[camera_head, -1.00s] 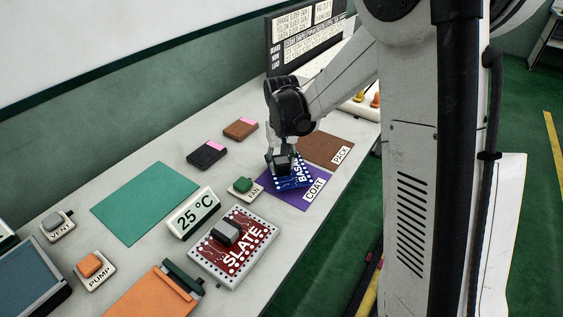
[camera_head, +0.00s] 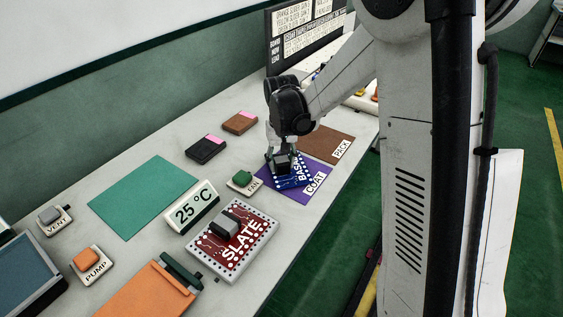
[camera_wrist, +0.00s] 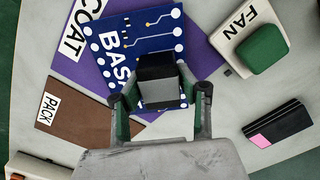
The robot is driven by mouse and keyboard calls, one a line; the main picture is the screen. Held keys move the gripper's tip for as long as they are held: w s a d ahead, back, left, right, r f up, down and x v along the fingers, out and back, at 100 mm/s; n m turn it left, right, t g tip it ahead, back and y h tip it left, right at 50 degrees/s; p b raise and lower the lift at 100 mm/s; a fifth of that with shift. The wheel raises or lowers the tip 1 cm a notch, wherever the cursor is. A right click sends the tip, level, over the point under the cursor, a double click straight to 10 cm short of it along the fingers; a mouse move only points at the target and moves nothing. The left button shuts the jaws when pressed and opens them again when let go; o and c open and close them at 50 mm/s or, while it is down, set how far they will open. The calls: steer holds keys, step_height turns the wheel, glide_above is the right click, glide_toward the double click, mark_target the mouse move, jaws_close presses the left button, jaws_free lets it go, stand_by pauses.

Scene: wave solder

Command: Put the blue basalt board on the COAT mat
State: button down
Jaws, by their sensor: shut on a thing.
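The blue basalt board (camera_head: 299,176) is over the purple COAT mat (camera_head: 309,194), turned at an angle to it. From these views I cannot tell whether it rests on the mat or is just above it. My gripper (camera_head: 281,163) is shut on the grey-black block on top of the board. In the wrist view my gripper (camera_wrist: 160,108) has its fingers on both sides of that block, and the board (camera_wrist: 135,35) lies below it. The mat (camera_wrist: 84,68) shows purple along the board's left side, with its COAT label in view.
The brown PACK mat (camera_head: 327,146) lies just behind the COAT mat. The green FAN button (camera_head: 243,179) is close on the left. The red SLATE board (camera_head: 233,240) and the 25 °C display (camera_head: 192,207) stand nearer. A bare green mat (camera_head: 145,195) lies at left.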

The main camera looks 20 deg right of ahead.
mark_target(282, 159)
steer(key=shift+f, duration=0.4)
steer(key=c, duration=1.1)
jaws_free()
steer(key=shift+r, duration=0.1)
step_height(282, 159, up, 12)
